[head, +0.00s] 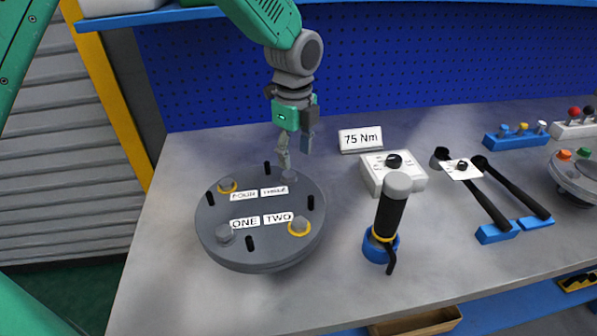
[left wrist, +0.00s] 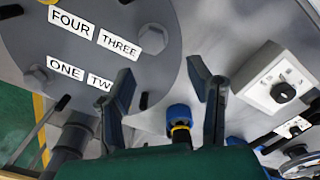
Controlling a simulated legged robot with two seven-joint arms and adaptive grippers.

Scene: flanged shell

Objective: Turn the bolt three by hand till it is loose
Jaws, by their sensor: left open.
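The round grey flanged cover (head: 262,255) lies on the bench at the left, with labels ONE to FOUR. Bolt three (head: 289,177) is a grey hex head at its far right edge, beside the THREE label (head: 273,190). It also shows in the left wrist view (left wrist: 152,38). My left gripper (head: 294,150) points down just above bolt three. Its fingers (left wrist: 160,85) are spread with nothing between them, and the bolt appears beyond the tips, apart from them as far as I can tell. My right gripper is not in view.
Bolts two (head: 299,227) and four (head: 227,185) have yellow rings; bolt one (head: 224,234) shows none. Black pins stand around the cover. A black-handled tool (head: 390,212) stands in a blue holder. Behind are a dial box (head: 408,182) and a 75 Nm sign (head: 360,139). Wrenches lie right.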

